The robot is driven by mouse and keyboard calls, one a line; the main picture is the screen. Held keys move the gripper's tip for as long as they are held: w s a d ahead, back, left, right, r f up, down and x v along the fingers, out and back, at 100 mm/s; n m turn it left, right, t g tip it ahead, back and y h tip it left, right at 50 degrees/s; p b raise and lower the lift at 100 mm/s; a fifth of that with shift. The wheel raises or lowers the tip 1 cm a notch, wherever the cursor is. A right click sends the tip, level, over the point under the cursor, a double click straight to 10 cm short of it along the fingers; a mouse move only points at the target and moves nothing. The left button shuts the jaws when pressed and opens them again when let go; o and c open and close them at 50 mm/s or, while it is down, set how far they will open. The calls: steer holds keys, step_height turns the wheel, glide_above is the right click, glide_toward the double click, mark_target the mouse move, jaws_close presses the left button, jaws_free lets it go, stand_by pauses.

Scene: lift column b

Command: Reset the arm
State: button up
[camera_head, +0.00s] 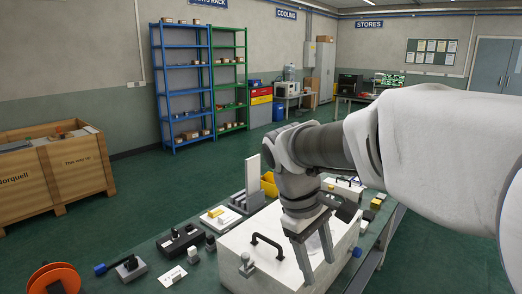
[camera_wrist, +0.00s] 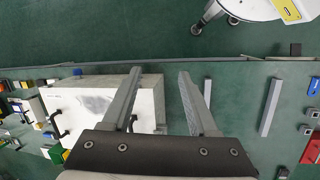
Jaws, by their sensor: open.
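My arm reaches in from the right in the head view, and my gripper (camera_head: 315,265) points down with its two grey fingers apart. The fingers hang in front of or over a white case (camera_head: 345,235) with black handles, on the green bench. In the wrist view, my gripper (camera_wrist: 160,75) is open and nothing sits between the fingers. The white case (camera_wrist: 78,108) lies to the left there, partly covered by the left finger. I cannot tell whether a finger touches it.
Small parts and black fixtures (camera_head: 180,243) crowd the bench left of the case, near an orange reel (camera_head: 54,278). Grey bars (camera_wrist: 270,107) lie right of the gripper. A white wheeled thing (camera_wrist: 240,10) stands beyond the bench edge. A wooden crate (camera_head: 50,175) and shelves (camera_head: 183,85) stand farther off.

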steer(key=s+d+r+m+t+y, duration=0.1)
steer(key=s+d+m+t+y, duration=0.2)
steer(key=s+m+t, duration=0.2)
steer(key=shift+s+d+m+t, duration=0.4)
steer(key=shift+s+m, duration=1.1)
steer(key=shift+s, duration=2.1)
steer(key=shift+r, duration=0.1)
